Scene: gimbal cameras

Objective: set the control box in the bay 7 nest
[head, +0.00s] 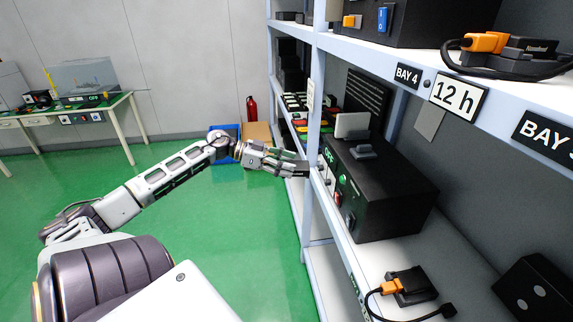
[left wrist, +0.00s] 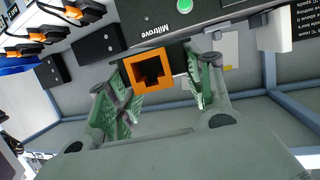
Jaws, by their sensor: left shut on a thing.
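My left gripper (head: 284,165) reaches to the edge of the shelf rack in the head view. It is shut on a small dark box (head: 299,170), which I take to be the control box. In the left wrist view, the green-padded fingers (left wrist: 160,92) stand on either side of the box's orange square socket (left wrist: 133,68). Its black body lies behind the socket, partly hidden by the fingers. I cannot tell whether the box touches the shelf. No bay 7 label is readable, and I cannot pick out its nest. My right gripper is not in view.
Close ahead in the wrist view is a black unit (left wrist: 215,10) with a green light. A large black machine (head: 385,190) stands on the rack's middle shelf. A small black box with an orange plug (head: 408,286) sits below it. Green floor (head: 240,240) left of the rack is clear.

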